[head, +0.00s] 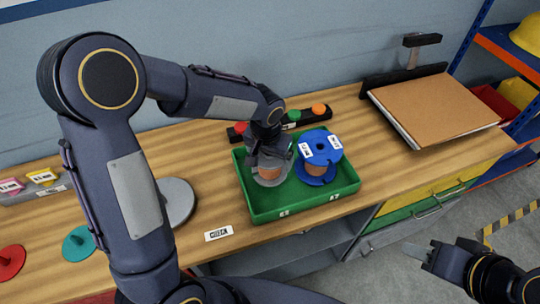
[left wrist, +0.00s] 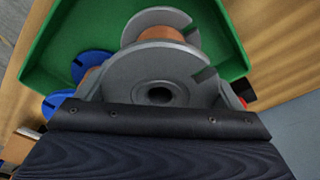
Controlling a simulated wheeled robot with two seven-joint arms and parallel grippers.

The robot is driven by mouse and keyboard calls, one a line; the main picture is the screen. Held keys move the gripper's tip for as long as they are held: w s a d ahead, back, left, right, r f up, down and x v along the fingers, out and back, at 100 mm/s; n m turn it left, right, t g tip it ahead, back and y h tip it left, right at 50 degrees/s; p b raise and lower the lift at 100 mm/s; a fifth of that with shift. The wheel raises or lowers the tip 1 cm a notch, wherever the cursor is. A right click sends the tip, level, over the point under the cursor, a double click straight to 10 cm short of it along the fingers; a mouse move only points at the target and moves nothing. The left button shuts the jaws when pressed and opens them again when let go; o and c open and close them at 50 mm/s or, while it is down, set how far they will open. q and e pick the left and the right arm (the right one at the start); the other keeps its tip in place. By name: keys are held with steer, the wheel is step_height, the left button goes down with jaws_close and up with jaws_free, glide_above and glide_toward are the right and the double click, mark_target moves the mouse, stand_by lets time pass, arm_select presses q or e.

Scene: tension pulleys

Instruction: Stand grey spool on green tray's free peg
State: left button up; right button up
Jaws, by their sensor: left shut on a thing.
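The grey spool (head: 270,173), with a copper-coloured winding, is upright inside the left part of the green tray (head: 262,216). My left gripper (head: 268,158) is shut on it from above. The left wrist view shows the spool's near grey flange (left wrist: 140,76) with its centre hole between the fingers, and the winding and far flange beyond. The tray's free peg is hidden; I cannot tell whether the spool is around it or touching the tray floor. A blue spool (head: 321,148) stands in the tray's right part. My right gripper (head: 420,256) is at the lower right, away from the table; its jaw opening is unclear.
A dark strip with red, green and orange knobs (head: 319,109) lies behind the tray. A brown board (head: 436,105) lies at the back right. A grey disc (head: 178,201), a teal piece (head: 78,244) and a red piece (head: 10,262) are left of the tray. A label (head: 219,233) lies in front.

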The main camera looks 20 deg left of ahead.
arm_select(q)
steer(key=shift+f+b, duration=1.2)
steer(key=shift+f, duration=0.1)
steer(key=shift+f, duration=0.1)
stand_by(0.4)
steer(key=shift+f+b, duration=1.25)
steer(key=shift+b, duration=0.05)
steer(key=shift+r, duration=0.1)
steer(key=o, duration=1.3)
steer(key=shift+s+a+r, duration=0.1)
steer(key=shift+s+r, duration=0.1)
steer(key=shift+r, duration=1.05)
steer(key=shift+s+d+r, duration=0.1)
steer(key=shift+s+r, duration=0.1)
steer(key=shift+r, duration=1.05)
steer(key=shift+s+a+r, duration=0.1)
steer(key=shift+s+r, duration=0.1)
steer(key=shift+r, duration=1.05)
